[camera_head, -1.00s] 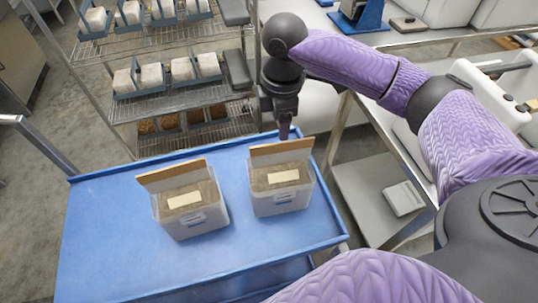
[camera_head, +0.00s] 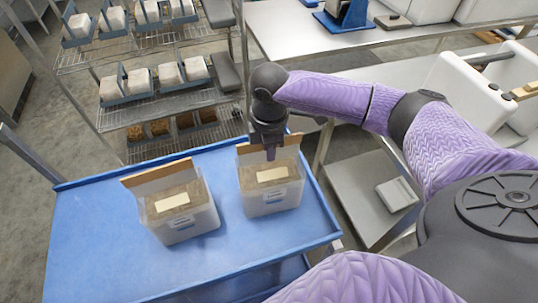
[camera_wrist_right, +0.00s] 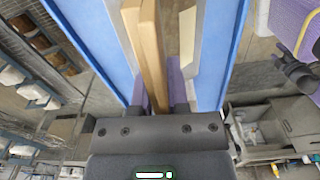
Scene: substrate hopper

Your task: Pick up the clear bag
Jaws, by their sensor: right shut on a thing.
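Two clear bags with brownish contents, pale labels and tan top strips stand upright on the blue cart top. The right one (camera_head: 270,197) is under my right gripper (camera_head: 270,152); the left one (camera_head: 181,212) stands apart from it. My right gripper is shut on the tan top strip of the right bag, and its fingers partly cover that strip. In the right wrist view, the tan strip (camera_wrist_right: 148,45) runs between the fingers (camera_wrist_right: 168,92). The bag appears to rest on the cart. My left gripper is not in view.
The blue cart (camera_head: 100,235) has free room at left and front. A wire rack (camera_head: 165,108) with several white blocks in blue holders stands behind. A steel table (camera_head: 300,40) is at the back right, with a grey shelf (camera_head: 365,190) beside the cart.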

